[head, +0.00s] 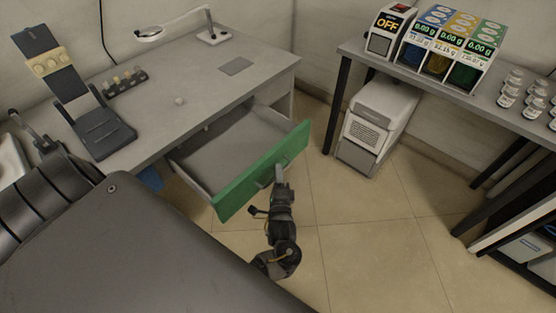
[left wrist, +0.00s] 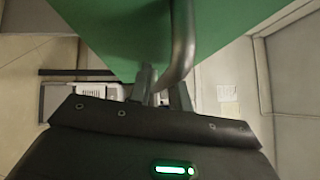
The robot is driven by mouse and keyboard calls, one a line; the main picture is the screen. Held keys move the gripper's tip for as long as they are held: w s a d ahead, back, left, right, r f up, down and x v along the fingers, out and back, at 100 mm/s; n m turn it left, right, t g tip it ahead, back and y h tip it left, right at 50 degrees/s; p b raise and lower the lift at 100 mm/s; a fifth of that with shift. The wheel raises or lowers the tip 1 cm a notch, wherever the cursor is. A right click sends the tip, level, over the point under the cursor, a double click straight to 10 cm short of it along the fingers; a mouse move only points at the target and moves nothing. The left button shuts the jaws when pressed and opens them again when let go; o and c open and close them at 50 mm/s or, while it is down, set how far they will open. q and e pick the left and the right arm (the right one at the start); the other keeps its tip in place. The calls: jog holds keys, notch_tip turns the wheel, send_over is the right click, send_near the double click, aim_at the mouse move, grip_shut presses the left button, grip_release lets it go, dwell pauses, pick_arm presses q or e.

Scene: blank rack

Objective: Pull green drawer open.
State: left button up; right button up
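The green drawer (head: 240,187) is pulled well out of the grey desk (head: 225,75), and its grey tray inside shows empty. A curved metal handle (left wrist: 184,45) is on its green front, which also fills the top of the left wrist view (left wrist: 125,35). My left gripper (head: 279,176) is at the handle, in front of the drawer. In the left wrist view its two fingers (left wrist: 161,92) stand on either side of the handle bar and appear closed on it. The exact contact is partly hidden. My right gripper does not show.
A lamp (head: 212,33), a dark stand (head: 100,130) and a small rack of vials (head: 126,82) are on the desk. A white machine (head: 375,125) stands on the floor under the right table (head: 430,77). Tiled floor right of the drawer is clear.

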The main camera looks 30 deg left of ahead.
pick_arm(q)
jog(key=v, duration=1.1)
jog(key=shift+b, duration=0.4)
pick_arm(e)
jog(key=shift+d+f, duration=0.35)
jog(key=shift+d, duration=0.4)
pick_arm(q)
jog(key=shift+a+f, duration=0.1)
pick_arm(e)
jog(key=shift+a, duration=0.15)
